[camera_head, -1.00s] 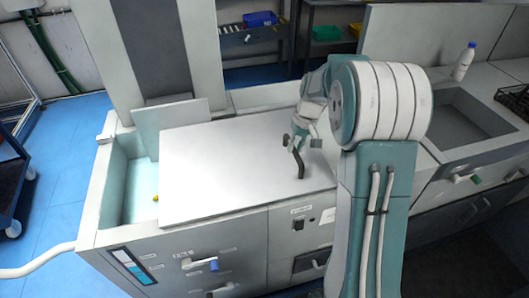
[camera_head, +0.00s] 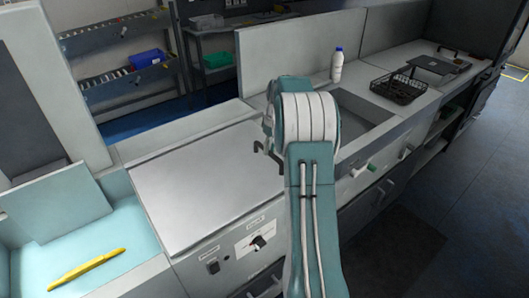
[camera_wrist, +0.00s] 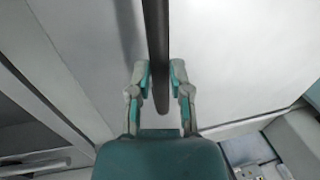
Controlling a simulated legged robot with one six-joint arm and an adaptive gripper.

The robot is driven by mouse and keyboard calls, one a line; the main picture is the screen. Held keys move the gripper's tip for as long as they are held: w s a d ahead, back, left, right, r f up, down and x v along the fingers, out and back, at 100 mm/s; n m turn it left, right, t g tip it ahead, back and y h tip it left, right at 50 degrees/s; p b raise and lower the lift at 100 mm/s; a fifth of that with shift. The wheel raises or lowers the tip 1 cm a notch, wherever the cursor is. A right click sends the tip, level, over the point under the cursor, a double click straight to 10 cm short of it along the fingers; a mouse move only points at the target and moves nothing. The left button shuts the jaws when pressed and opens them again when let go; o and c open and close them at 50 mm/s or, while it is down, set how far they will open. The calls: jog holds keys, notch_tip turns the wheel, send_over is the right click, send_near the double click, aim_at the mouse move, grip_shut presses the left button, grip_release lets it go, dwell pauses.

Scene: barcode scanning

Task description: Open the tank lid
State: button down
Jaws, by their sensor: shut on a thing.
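The tank lid (camera_head: 205,185) is a flat pale grey panel lying level on the bench. To its left the tank (camera_head: 60,258) is open, with light blue walls and a yellow elongated object (camera_head: 88,270) inside. In the wrist view the lid (camera_wrist: 235,60) lies below my gripper (camera_wrist: 160,75). My gripper is shut on the dark bar handle (camera_wrist: 157,30), one finger on each side. In the head view the dark handle (camera_head: 266,155) shows a little at the lid's right side, while my arm hides the gripper.
A sink (camera_head: 365,118) is at the right, with a white bottle (camera_head: 337,66) behind it and a black basket (camera_head: 402,87) beyond. A tall panel (camera_head: 300,55) stands behind the bench. Shelves with a blue bin (camera_head: 147,59) and a green bin (camera_head: 217,61) are farther back.

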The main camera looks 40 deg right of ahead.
jog(key=shift+d+r, duration=0.1)
jog(key=shift+d, duration=1.15)
jog(key=c, duration=0.6)
grip_release()
jog(key=shift+a, duration=0.15)
jog(key=shift+d, duration=0.25)
jog(key=r, duration=0.4)
jog(key=d+r, duration=0.1)
jog(key=r, duration=0.2)
jog(key=d+r, duration=0.1)
jog(key=r, duration=0.3)
jog(key=shift+s+d+r, duration=0.1)
jog(key=shift+d+r, duration=0.1)
jog(key=shift+r, duration=0.15)
jog(key=shift+a, duration=0.15)
